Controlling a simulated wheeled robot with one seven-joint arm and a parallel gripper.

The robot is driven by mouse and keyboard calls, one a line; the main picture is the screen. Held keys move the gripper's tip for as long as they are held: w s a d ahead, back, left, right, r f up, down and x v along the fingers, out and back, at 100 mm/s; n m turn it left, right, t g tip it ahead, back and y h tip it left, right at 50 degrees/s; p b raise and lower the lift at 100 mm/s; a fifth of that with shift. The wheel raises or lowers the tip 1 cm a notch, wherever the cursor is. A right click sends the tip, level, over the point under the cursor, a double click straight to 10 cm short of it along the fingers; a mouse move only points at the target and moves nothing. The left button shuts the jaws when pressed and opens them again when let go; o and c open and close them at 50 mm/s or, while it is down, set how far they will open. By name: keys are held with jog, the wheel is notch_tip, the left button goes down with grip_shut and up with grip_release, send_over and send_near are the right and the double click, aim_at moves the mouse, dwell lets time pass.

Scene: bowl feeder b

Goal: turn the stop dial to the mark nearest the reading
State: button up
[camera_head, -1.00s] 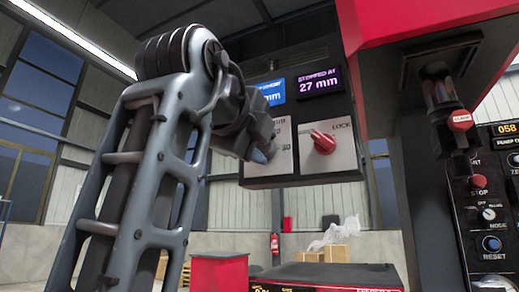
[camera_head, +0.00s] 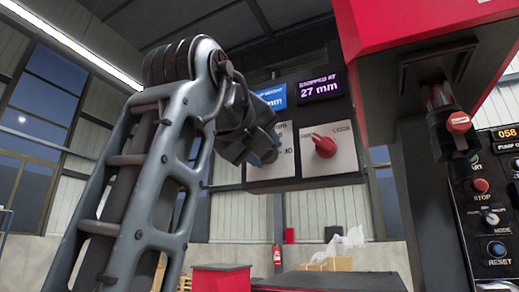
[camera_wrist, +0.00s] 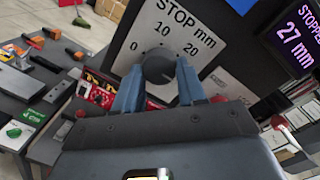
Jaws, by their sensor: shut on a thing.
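The stop dial is a dark grey round knob (camera_wrist: 158,69) on a white plate (camera_wrist: 172,22) lettered "STOP mm", with 0, 10 and 20 readable in the wrist view. My gripper (camera_wrist: 158,78) is shut on the dial, one blue-grey finger on each side. Where the dial points is not clear. Lower marks on the plate are partly hidden by my gripper. A display (camera_head: 320,88) reads 27 mm in purple, and it also shows in the wrist view (camera_wrist: 294,40). In the head view my gripper (camera_head: 268,150) covers most of the dial.
A red lever knob (camera_head: 324,145) on a white plate marked "LOCK" sits right of the dial. A blue display (camera_head: 271,95) is partly hidden by my arm. A red housing (camera_head: 425,35) and a control panel (camera_head: 495,200) stand at right. Tools lie on a dark table (camera_wrist: 28,85).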

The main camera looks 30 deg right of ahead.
jog(key=shift+f, duration=0.15)
jog(key=o, duration=1.1)
jog(key=shift+c, duration=0.2)
jog(key=v, duration=0.7)
jog(key=shift+s+a, duration=0.25)
jog(key=shift+s, duration=0.05)
